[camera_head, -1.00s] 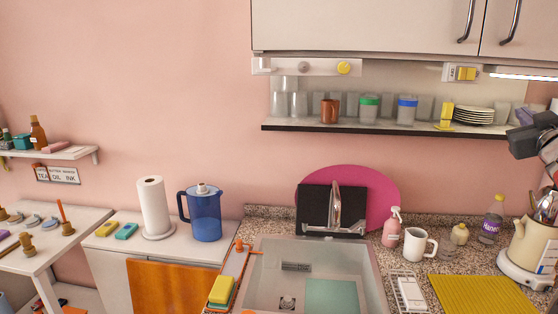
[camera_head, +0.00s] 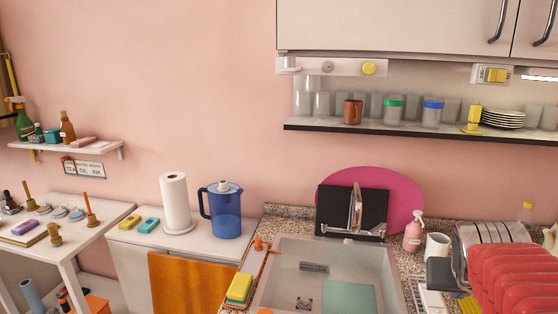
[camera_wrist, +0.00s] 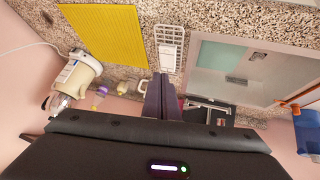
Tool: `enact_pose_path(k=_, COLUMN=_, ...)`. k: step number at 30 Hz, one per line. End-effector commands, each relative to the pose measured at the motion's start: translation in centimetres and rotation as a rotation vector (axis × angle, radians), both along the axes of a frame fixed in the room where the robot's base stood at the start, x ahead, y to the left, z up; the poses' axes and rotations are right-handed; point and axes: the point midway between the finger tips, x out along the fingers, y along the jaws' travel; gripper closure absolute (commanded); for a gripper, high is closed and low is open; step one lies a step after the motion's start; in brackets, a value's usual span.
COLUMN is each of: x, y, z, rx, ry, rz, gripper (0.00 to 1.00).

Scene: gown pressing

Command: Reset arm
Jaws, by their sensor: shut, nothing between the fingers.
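My gripper (camera_wrist: 160,97) shows in the wrist view as two dark purple-grey fingers, pressed together and empty. It is over the counter, and its tips point towards the white slotted rack (camera_wrist: 169,45). A cream mug (camera_wrist: 129,87) shows just left of the fingers. In the head view the fingers cannot be made out clearly. The lower right there is largely covered, hiding most of the yellow mat, which shows in full in the wrist view (camera_wrist: 105,40).
The sink (camera_head: 275,272) lies in the middle foreground, with a black tap board (camera_head: 337,211) behind it. A pink soap bottle (camera_head: 413,236) and white mug (camera_head: 437,246) stand right of it. A shelf (camera_head: 330,126) with cups and plates runs above. A blue jug (camera_head: 225,214) stands left.

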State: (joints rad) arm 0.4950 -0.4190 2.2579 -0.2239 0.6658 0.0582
Motion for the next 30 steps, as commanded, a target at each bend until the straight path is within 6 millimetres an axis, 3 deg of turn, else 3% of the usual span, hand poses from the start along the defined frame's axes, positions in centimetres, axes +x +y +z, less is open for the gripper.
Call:
enact_pose_path(k=1, x=-0.8, y=2.5, z=-1.0, rx=0.034, ry=0.027, rz=0.033, gripper=1.00)
enact_pose_path(k=6, x=-3.9, y=10.1, z=-4.2, rx=0.151, ry=0.116, rz=0.139, gripper=1.00)
enact_pose_path(k=12, x=-6.8, y=17.0, z=-6.1, rx=0.232, ry=0.154, rz=0.263, gripper=1.00)
enact_pose_path(k=15, x=-7.4, y=19.5, z=-6.2, rx=0.236, ry=0.139, rz=0.332, gripper=1.00)
enact_pose_path(k=22, x=-7.8, y=22.7, z=-4.9, rx=0.215, ry=0.100, rz=0.452, gripper=1.00)
enact_pose_path(k=30, x=-7.7, y=23.1, z=-4.9, rx=0.213, ry=0.101, rz=0.468, gripper=1.00)
